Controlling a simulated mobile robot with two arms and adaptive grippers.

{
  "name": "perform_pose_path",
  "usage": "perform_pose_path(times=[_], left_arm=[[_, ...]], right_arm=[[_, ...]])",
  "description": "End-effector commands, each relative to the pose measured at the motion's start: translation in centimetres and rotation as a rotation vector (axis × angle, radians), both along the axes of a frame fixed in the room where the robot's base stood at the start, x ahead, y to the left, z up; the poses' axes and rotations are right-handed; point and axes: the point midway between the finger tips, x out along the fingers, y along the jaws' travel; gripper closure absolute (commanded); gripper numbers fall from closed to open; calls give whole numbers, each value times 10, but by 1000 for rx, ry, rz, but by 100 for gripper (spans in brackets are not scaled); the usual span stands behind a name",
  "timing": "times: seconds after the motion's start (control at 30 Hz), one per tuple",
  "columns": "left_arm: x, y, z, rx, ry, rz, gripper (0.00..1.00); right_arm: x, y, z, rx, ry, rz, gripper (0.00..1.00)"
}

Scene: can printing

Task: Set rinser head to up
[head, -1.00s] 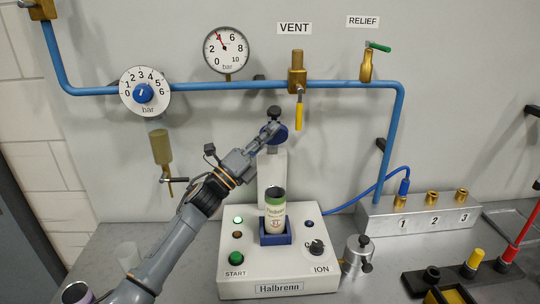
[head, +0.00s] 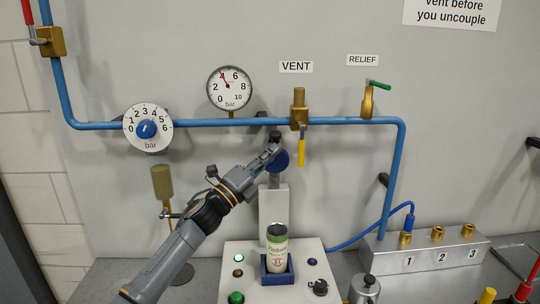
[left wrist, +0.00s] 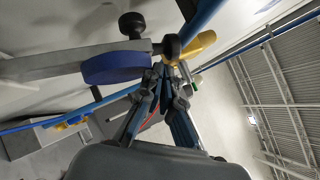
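The rinser head is a blue disc (head: 281,159) with a black knob (head: 275,137) above it, standing over the grey column of the rinser. In the left wrist view the blue disc (left wrist: 113,69) and black knobs show close up. My left gripper (head: 273,151) is at the disc. In the left wrist view its fingers (left wrist: 166,74) come together at the front black knob (left wrist: 172,46) and seem shut on it; the exact contact is partly hidden. A printed can (head: 277,252) stands upright in a blue holder below the head. My right gripper is in neither view.
A blue pipe (head: 220,122) crosses the wall above, with a yellow-handled vent valve (head: 301,151) just right of the head. A regulator dial (head: 147,128) and gauge (head: 230,88) are left. A numbered manifold (head: 425,247) stands right.

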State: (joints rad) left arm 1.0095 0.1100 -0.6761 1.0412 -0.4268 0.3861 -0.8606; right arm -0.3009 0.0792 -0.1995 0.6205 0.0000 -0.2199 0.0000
Motion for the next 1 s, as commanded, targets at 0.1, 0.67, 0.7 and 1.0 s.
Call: perform_pose_path(times=[0.1, 0.67, 0.7, 1.0], left_arm=[[1, 0, -5, 5, 7, 3, 100], [-52, 65, -41, 2, 4, 3, 100], [-56, 70, -43, 2, 2, 3, 100], [-70, 86, -52, -5, 6, 3, 100]], right_arm=[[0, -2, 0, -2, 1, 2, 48], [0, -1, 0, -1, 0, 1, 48], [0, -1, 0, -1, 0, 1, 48], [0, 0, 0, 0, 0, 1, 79]])
